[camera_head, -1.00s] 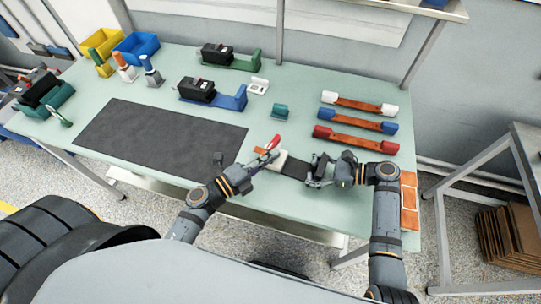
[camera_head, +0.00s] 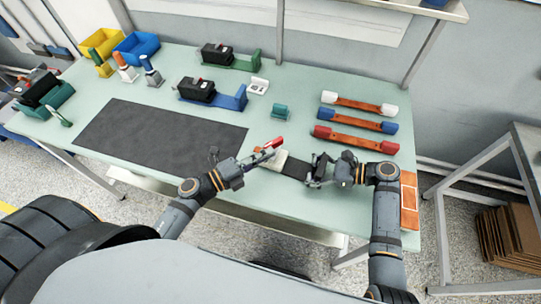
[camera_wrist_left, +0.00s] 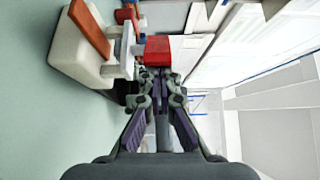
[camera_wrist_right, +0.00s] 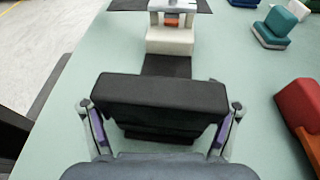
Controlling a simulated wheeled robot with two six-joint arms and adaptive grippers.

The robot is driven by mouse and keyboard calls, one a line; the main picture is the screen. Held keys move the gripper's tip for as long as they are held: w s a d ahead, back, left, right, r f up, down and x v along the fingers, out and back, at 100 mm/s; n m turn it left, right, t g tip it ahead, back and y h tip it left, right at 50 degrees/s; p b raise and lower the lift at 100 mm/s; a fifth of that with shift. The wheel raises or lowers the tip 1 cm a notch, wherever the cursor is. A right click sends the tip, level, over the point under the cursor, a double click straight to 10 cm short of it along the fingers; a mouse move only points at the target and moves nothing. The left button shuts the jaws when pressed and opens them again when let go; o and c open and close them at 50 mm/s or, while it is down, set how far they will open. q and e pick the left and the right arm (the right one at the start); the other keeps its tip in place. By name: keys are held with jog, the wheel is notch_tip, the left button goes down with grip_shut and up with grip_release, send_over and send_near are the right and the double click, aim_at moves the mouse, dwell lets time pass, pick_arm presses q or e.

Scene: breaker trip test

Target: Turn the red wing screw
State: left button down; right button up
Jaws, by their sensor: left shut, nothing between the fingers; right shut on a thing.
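The red wing screw (camera_head: 272,144) sticks out at the white fixture (camera_head: 279,160) near the table's front edge. In the left wrist view its red end (camera_wrist_left: 160,47) is right in front of my left fingertips, beside the white body (camera_wrist_left: 75,50). My left gripper (camera_head: 259,158) is shut with nothing between its fingers; I cannot tell whether the tips touch the red end. My right gripper (camera_head: 318,172) is shut on a black block (camera_wrist_right: 160,100), with one finger on each side. The block stands on the dark strip (camera_wrist_right: 167,66) running to the fixture.
Red, blue and white-ended orange bars (camera_head: 357,140) lie behind my right gripper. A small teal block (camera_head: 280,111) stands behind the fixture. A dark mat (camera_head: 160,140) lies bare on the left. Black devices on a blue holder (camera_head: 232,101) and green holder (camera_head: 243,62) stand farther back.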

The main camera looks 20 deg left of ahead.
pick_arm(q)
jog(key=shift+w+a, duration=0.3)
jog(key=shift+a, duration=0.2)
jog(key=shift+w+a, duration=0.25)
jog(key=shift+a, duration=0.2)
jog(key=shift+w+a, duration=0.5)
jog(key=shift+w, duration=0.35)
jog(key=shift+w+a+m+g+h, duration=0.1)
jog(key=shift+w+m+g+h, duration=0.2)
jog(key=shift+m+g+h, duration=0.15)
jog(key=shift+w+m+g+h, duration=0.3)
jog(key=shift+m+g+h, duration=0.7)
jog(key=shift+g, duration=0.25)
